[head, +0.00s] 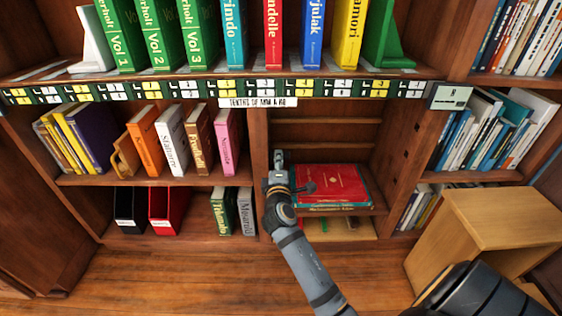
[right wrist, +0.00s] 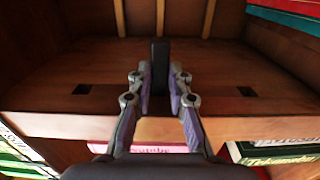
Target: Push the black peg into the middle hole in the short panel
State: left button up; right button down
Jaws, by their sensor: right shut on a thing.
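My right gripper (head: 279,160) is in front of the divider (head: 257,150) between the middle and right compartments. In the right wrist view my right gripper (right wrist: 160,85) is shut on the black peg (right wrist: 160,63), which stands out past the fingertips. Beyond it is the wooden short panel (right wrist: 60,70), with one dark hole (right wrist: 82,89) left of the peg and another (right wrist: 246,91) right of it. The peg and fingers cover the panel between these holes, so the middle hole is hidden. I cannot tell whether the peg touches the panel. My left gripper is out of view.
Stacked red books (head: 335,185) lie on the shelf just right of the gripper. A pink book (head: 228,140) stands across the divider. A label strip (head: 200,87) runs above. A wooden stool (head: 500,225) stands at lower right. The floor at lower left is clear.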

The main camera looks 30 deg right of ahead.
jog(key=shift+w+a, duration=0.5)
jog(key=shift+a, duration=0.35)
jog(key=c, duration=1.2)
grip_release()
jog(key=shift+r, duration=0.1)
jog(key=shift+d, duration=0.1)
